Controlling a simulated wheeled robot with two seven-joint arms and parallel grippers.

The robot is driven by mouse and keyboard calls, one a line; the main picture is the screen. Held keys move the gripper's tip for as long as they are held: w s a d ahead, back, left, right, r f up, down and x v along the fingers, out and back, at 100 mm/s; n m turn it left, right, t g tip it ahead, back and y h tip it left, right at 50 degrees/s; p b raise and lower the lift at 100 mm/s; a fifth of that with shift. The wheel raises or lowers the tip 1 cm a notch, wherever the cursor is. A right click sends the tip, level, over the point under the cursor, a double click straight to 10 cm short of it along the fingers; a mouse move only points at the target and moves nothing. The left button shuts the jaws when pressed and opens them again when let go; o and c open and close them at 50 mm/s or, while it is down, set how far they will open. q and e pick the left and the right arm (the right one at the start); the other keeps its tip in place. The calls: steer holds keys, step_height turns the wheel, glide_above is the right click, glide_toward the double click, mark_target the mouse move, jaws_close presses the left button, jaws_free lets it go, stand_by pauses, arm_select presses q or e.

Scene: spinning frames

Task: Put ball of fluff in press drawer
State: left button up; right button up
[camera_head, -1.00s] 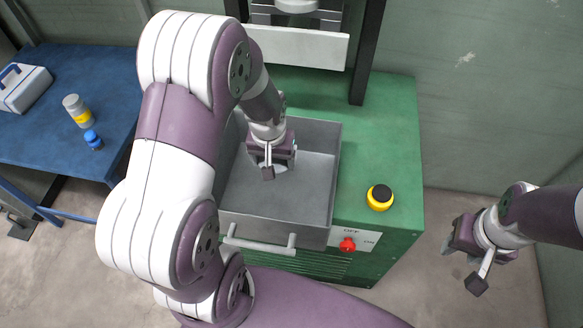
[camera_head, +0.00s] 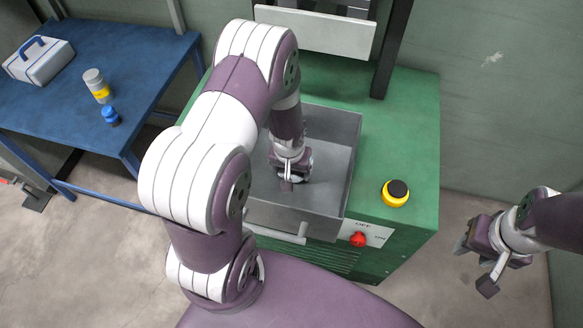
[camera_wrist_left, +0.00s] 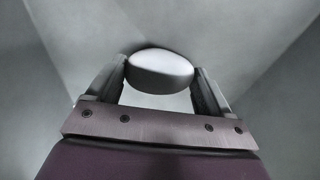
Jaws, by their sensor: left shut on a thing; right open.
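The ball of fluff (camera_wrist_left: 160,70) is a smooth, pale, rounded thing between the two fingers in the left wrist view. My left gripper (camera_wrist_left: 160,82) is shut on it. In the head view my left gripper (camera_head: 288,180) points down inside the open grey press drawer (camera_head: 340,165), over its left part, and mostly hides the ball. I cannot tell if the ball touches the drawer floor. The drawer is pulled out of the green press (camera_head: 415,130), its handle (camera_head: 275,233) at the front. My right gripper (camera_head: 482,265) is open and empty, to the right of the press.
The press top carries a yellow button with a black cap (camera_head: 395,193); a red knob (camera_head: 358,239) is on its front. A blue table (camera_head: 140,95) at left holds a toolbox (camera_head: 38,60), a grey-yellow can (camera_head: 97,86) and a blue bottle (camera_head: 110,115). Drawer walls surround my left gripper.

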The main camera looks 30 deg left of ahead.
arm_select(q)
steer(key=o, duration=0.9)
steer(key=shift+f, duration=0.1)
step_height(320, 180, up, 12)
steer(key=s, duration=0.2)
steer(key=s+d+r+m, duration=0.1)
steer(key=s+d+r, duration=0.1)
steer(key=s+d+r+m, duration=0.1)
steer(key=s+r, duration=0.1)
steer(key=s+d+r+m, duration=0.1)
steer(key=s+d+r, duration=0.1)
steer(key=s, duration=0.1)
steer(key=shift+d+p, duration=0.3)
steer(key=shift+w, duration=0.1)
